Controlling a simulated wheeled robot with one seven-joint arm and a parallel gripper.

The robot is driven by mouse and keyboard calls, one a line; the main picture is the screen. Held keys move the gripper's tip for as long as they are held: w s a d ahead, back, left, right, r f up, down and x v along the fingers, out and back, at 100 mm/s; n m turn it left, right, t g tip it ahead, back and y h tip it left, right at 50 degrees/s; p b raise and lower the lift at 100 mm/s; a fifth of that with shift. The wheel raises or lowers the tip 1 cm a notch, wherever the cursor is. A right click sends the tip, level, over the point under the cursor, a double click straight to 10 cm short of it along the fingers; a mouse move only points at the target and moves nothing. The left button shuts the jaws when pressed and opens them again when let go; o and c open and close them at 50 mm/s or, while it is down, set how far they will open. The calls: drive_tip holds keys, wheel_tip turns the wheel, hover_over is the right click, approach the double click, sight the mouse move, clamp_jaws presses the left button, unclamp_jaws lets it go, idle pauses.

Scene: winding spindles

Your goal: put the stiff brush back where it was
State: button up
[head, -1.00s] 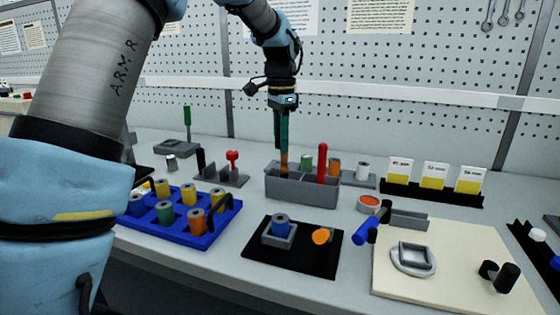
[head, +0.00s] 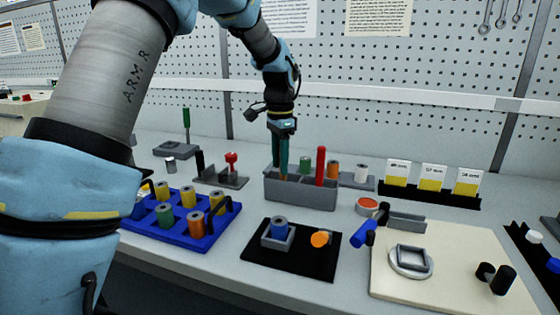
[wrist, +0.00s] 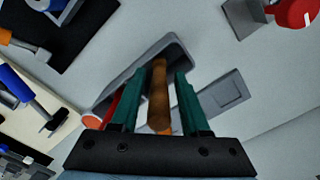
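The brush's brown wooden handle (head: 284,178) stands roughly upright in the left part of the grey divided holder (head: 300,194); its bristle end is hidden inside. In the wrist view, the handle (wrist: 158,95) lies between the two green fingers of my gripper (wrist: 157,78), with a visible gap on each side. In the head view, my gripper (head: 281,176) points down over the holder's left part, fingertips near its rim. It is open around the handle. A red-handled tool (head: 321,165) stands in the same holder, to the right.
Green, orange and white spools stand behind the holder. A blue tray (head: 190,232) of spools is front left, a black mat (head: 268,262) with a blue spool in front. Yellow-marked cards (head: 432,177) stand right. A red-knobbed fixture (head: 231,165) stands left.

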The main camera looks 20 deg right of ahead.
drive_tip(key=shift+o, duration=0.7)
wheel_tip(320, 180, up, 12)
drive_tip(key=shift+r+b, duration=0.15)
drive_tip(key=shift+b, duration=0.45)
drive_tip(key=a+f+n, duration=0.4)
drive_tip(key=a, duration=0.5)
drive_tip(key=a+f+n, duration=0.4)
drive_tip(key=a+f, duration=0.1)
drive_tip(key=a, duration=0.5)
drive_tip(key=s+a+f+n, duration=0.4)
drive_tip(key=s+a, duration=0.1)
drive_tip(key=a, duration=0.3)
drive_tip(key=s+a+f+n+t, duration=0.1)
drive_tip(key=s+a+f+n, duration=0.3)
drive_tip(key=a, duration=0.4)
drive_tip(key=shift+s+a+f+t, duration=0.3)
drive_tip(key=shift+s+a, duration=0.1)
drive_tip(key=shift+s, duration=0.5)
